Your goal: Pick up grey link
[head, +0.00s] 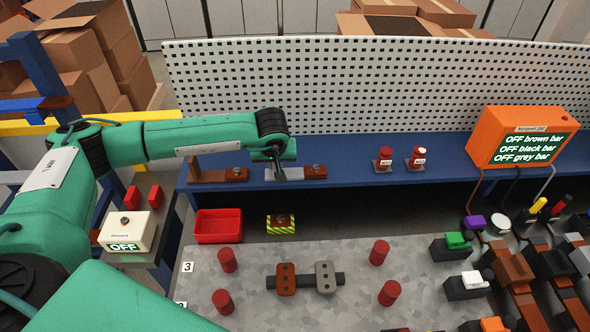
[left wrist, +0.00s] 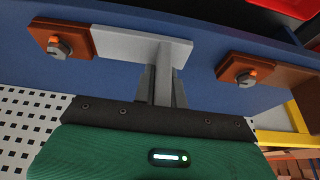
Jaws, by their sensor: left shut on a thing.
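The grey link (head: 292,174) is a flat light-grey bar at the blue shelf's front, between two brown bolted blocks. In the left wrist view the grey link (left wrist: 118,42) has a short stem, and my left gripper (left wrist: 163,84) is shut on that stem. One end of the bar meets a brown block (left wrist: 58,43). A gap separates its other end from the second brown block (left wrist: 255,72). In the head view my left gripper (head: 277,168) is at the link, its fingers partly hidden by the wrist. My right gripper is not in view.
A white perforated panel (head: 330,85) stands behind the blue shelf (head: 350,178). Two red knobs (head: 383,158) and an orange display box (head: 515,140) are to the right. A red tray (head: 218,226) and a grey speckled table (head: 340,250) lie in front.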

